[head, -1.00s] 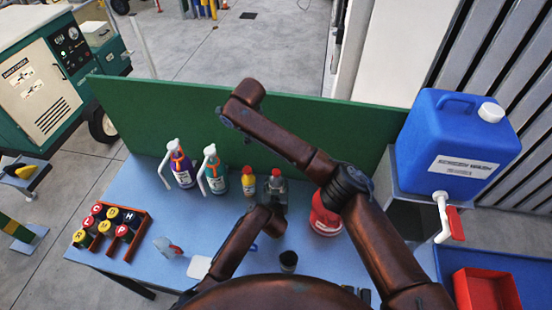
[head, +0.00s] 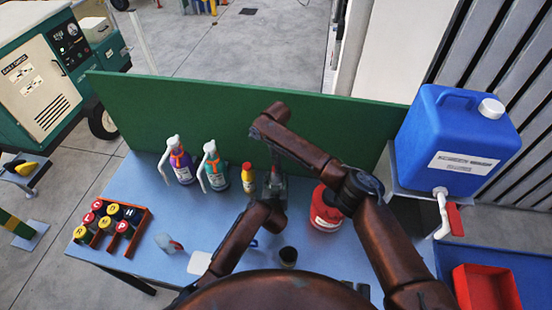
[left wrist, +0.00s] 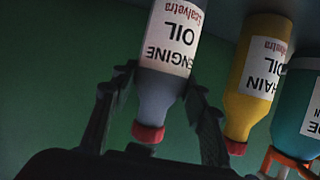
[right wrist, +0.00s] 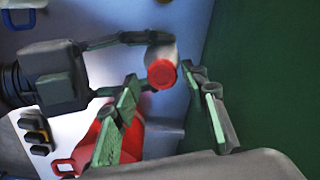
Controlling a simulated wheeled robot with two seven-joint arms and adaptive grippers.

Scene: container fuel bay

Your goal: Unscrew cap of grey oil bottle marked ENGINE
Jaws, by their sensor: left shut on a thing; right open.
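The grey ENGINE oil bottle (left wrist: 162,92) has a white label and a red cap (left wrist: 149,133), which is on it. My left gripper (left wrist: 158,88) is shut on the bottle's sides below the cap. The red cap (right wrist: 161,74) faces the right wrist camera. My right gripper (right wrist: 160,84) is open, its green-padded fingers spread on either side of the cap, with no clear contact visible. In the head view my right gripper (head: 272,160) hangs above my left gripper (head: 268,202), and together they mostly hide the bottle.
A yellow CHAIN oil bottle (head: 248,178) stands close left, then teal (head: 215,170) and purple (head: 180,165) spray bottles. A red container (head: 325,212) is to the right and a dark cup (head: 288,256) in front. The green panel (head: 230,115) rises behind.

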